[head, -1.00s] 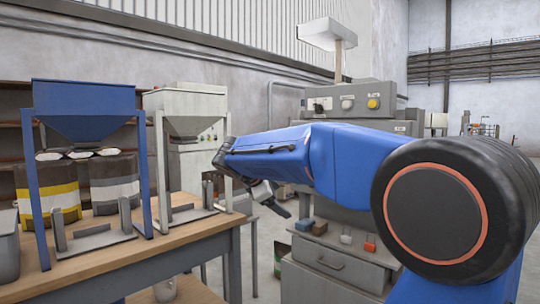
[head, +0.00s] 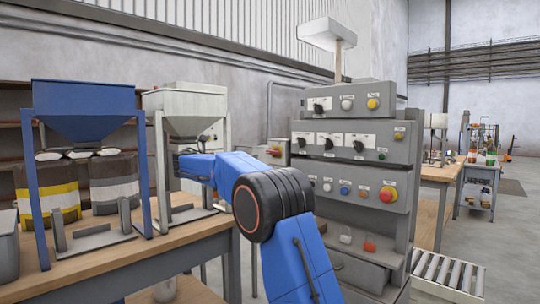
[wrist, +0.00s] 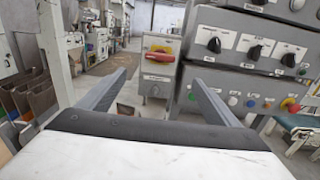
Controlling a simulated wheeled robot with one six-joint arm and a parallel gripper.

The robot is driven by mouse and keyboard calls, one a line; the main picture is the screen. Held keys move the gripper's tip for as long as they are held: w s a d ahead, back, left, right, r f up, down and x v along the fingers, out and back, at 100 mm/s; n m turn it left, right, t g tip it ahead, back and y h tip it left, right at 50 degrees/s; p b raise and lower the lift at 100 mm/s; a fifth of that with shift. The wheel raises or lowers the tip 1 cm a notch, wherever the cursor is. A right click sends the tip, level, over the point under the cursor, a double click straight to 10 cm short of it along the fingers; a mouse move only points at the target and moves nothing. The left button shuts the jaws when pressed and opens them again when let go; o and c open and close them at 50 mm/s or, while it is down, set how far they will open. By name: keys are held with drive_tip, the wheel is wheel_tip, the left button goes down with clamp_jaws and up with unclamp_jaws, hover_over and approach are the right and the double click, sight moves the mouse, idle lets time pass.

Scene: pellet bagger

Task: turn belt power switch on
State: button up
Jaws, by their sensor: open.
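A grey box with a red rotary handle on a yellow plate (wrist: 159,55) stands ahead between my fingers in the wrist view. Its handle lies about crosswise. In the head view a grey box with a small red handle (head: 274,151) shows beyond my arm. The labels are too small to read, so I cannot tell whether this is the belt power switch. My gripper (wrist: 161,78) is open and empty, and its fingers are apart from the box. In the head view my gripper is small and hard to make out by the pale hopper.
A stacked grey control panel (head: 352,140) with black knobs, buttons and a red stop button (head: 388,194) stands right of my arm. A blue hopper (head: 84,108) and a pale hopper (head: 186,108) stand on the wooden bench (head: 190,236) at left.

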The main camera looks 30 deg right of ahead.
sight(271, 153)
drive_tip(key=x, duration=1.7)
drive_tip(key=shift+f, duration=0.1)
drive_tip(key=shift+c, duration=0.6)
drive_tip(key=c, duration=0.9)
